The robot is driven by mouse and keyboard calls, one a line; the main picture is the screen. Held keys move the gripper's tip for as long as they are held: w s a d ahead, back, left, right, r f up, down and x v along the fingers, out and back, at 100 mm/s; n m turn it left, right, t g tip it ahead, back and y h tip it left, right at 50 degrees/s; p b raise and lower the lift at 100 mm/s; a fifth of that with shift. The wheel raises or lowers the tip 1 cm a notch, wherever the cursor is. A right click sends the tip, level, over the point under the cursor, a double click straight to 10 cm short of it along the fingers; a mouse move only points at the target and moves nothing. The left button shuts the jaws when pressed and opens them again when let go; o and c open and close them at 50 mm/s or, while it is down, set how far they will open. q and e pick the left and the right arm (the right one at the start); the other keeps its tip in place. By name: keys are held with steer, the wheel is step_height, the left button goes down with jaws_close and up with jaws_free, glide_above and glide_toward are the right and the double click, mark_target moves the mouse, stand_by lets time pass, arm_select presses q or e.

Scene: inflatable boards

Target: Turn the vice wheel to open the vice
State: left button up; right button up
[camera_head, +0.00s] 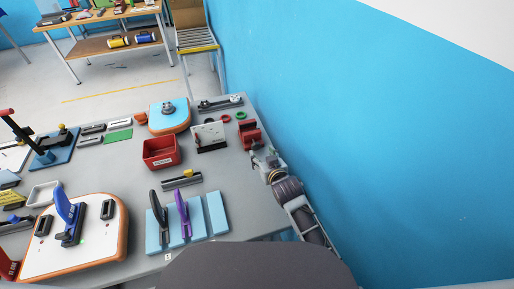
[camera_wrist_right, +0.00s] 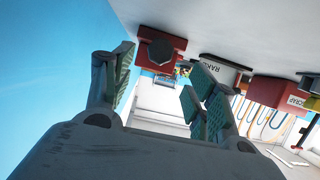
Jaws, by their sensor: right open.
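The red vice (camera_head: 249,135) stands at the right edge of the grey table, near the blue wall. In the right wrist view the vice (camera_wrist_right: 173,41) appears upside down, with a dark many-sided wheel (camera_wrist_right: 159,53) on its near face. My right gripper (camera_head: 264,158) is just in front of the vice, at the table's right edge. In the right wrist view its two padded fingers (camera_wrist_right: 160,84) are spread apart with nothing between them. The wheel shows beyond and between the fingertips, apart from them. My left gripper is not in view.
The blue wall (camera_head: 360,130) runs close along the right of my arm. Left of the vice are a white panel (camera_head: 209,136), a red bin (camera_head: 161,152) and an orange-edged blue board (camera_head: 170,116). Upright handles stand on light blue blocks (camera_head: 217,213) nearer me.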

mark_target(256, 147)
steer(key=shift+x, duration=4)
steer(key=c, duration=1)
